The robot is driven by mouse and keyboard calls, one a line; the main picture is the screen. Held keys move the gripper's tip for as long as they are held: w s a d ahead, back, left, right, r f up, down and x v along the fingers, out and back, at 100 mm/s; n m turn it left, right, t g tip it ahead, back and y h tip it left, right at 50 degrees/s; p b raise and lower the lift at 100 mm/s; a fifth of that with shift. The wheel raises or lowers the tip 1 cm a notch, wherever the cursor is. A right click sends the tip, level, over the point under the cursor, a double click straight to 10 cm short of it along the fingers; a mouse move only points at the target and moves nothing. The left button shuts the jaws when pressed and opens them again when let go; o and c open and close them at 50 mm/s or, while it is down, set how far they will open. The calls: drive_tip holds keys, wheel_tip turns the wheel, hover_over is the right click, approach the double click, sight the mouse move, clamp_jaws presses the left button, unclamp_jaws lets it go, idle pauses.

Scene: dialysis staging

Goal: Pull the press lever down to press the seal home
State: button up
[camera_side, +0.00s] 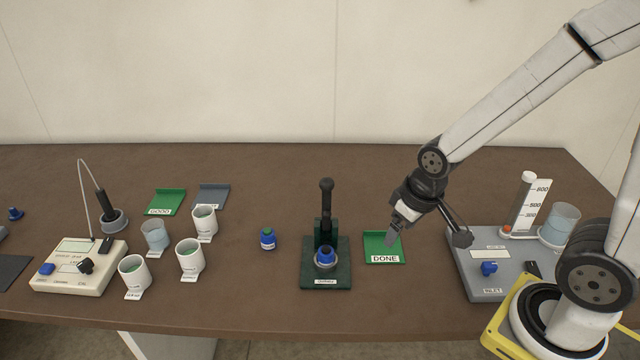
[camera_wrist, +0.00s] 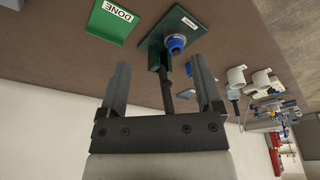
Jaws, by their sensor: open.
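The press is a dark green stand with a black lever (camera_side: 326,198) that points upright in the side view. A blue-capped piece (camera_side: 325,256) sits on the press base (camera_side: 341,278) below the lever. In the wrist view the lever (camera_wrist: 167,95) shows between my fingers but farther off, and the blue piece (camera_wrist: 176,43) shows above it. In the wrist view my gripper's two fingers (camera_wrist: 160,85) stand wide apart.
The green DONE tray (camera_side: 384,256) lies right of the press. A grey device with a graduated cylinder (camera_side: 475,283) stands at the right. The table behind the press is clear.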

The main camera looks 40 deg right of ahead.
drive_tip(key=m+t+h, duration=0.3)
drive_tip(key=t, duration=1.1)
approach(323, 181)
drive_tip(key=w+f, duration=0.1)
drive_tip(key=w+d+f, duration=0.1)
drive_tip(key=w+f, duration=0.1)
drive_tip(key=w, duration=0.1)
drive_tip(key=shift+d, duration=0.35)
drive_tip(key=shift+s+r+t, duration=0.2)
drive_tip(key=shift+r+t, duration=0.15)
drive_tip(key=shift+t, duration=0.25)
drive_tip(key=shift+w, duration=0.1)
drive_tip(key=shift+w+d, duration=0.25)
drive_tip(key=shift+w, duration=1)
drive_tip(key=shift+w+d, duration=0.2)
drive_tip(key=shift+w, duration=1.05)
drive_tip(key=shift+w+d, duration=0.25)
drive_tip(key=shift+w, duration=1)
